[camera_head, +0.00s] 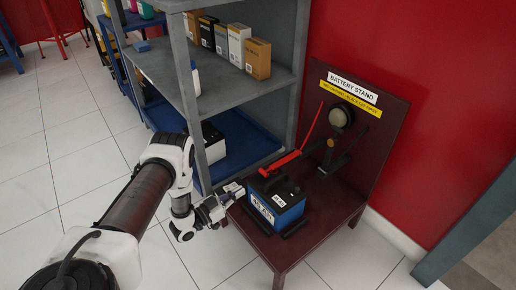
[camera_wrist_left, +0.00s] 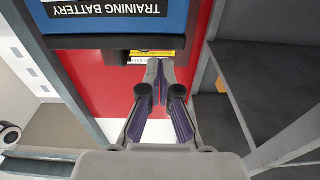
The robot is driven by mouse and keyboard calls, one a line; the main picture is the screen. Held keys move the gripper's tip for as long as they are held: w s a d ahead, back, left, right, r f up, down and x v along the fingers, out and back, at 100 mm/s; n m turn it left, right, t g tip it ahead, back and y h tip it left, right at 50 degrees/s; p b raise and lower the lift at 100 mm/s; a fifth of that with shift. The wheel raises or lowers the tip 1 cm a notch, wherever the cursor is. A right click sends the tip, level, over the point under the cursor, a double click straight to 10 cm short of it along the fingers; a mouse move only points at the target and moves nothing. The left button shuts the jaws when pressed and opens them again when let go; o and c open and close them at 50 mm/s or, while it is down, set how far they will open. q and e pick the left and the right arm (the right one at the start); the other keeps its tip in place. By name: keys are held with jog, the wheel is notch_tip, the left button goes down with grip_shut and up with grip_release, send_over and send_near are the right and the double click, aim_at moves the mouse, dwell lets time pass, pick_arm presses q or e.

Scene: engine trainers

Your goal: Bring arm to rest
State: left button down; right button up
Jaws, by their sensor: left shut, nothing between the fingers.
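My left arm comes in from the left in the head view. Its gripper (camera_head: 232,191) is beside the left side of the blue battery (camera_head: 284,204), which sits on the dark red battery stand (camera_head: 337,212). In the left wrist view the gripper's fingers (camera_wrist_left: 159,72) are shut together with nothing between them. The blue battery (camera_wrist_left: 120,17) fills the upper left of that view, its "TRAINING BATTERY" label upside down. Whether the fingertips touch the battery cannot be told. My right gripper is in neither view.
A grey shelf unit (camera_head: 180,80) with boxes (camera_head: 257,58) and a blue tray (camera_head: 240,138) stands close behind the gripper. Tiled floor (camera_head: 75,155) is open at left.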

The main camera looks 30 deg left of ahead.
pick_arm(q)
jog(key=d+f+n+g+y, duration=0.1)
jog(key=d, duration=0.1)
jog(key=d+f+g, duration=0.1)
jog(key=d+f, duration=0.1)
jog(key=d, duration=0.1)
jog(key=s+d+f+n+g+y, duration=0.1)
jog(key=d+g, duration=0.1)
jog(key=shift+s+d+f+n+y, duration=0.1)
jog(key=shift+d+f+n+y, duration=0.15)
jog(key=shift+d+n+y, duration=0.05)
jog(key=s+d+g, duration=0.1)
jog(key=s+d+f+g, duration=0.1)
jog(key=s+d, duration=0.1)
jog(key=s+d+f+g+y, duration=0.1)
jog(key=s+g, duration=0.1)
jog(key=shift+d+f+n, duration=0.15)
jog(key=shift+n, duration=0.25)
jog(key=s+d+r+n+g+y, duration=0.15)
jog(key=s+g, duration=0.35)
jog(key=s, duration=0.6)
jog(key=s+d+r+g+y, duration=0.1)
jog(key=s+r+g, duration=0.3)
jog(key=s, duration=0.8)
notch_tip(320, 180, up, 32)
jog(key=w+p, duration=0.1)
jog(key=p, duration=3.2)
jog(key=shift+f+g+p, duration=0.25)
jog(key=shift+g+p, duration=0.05)
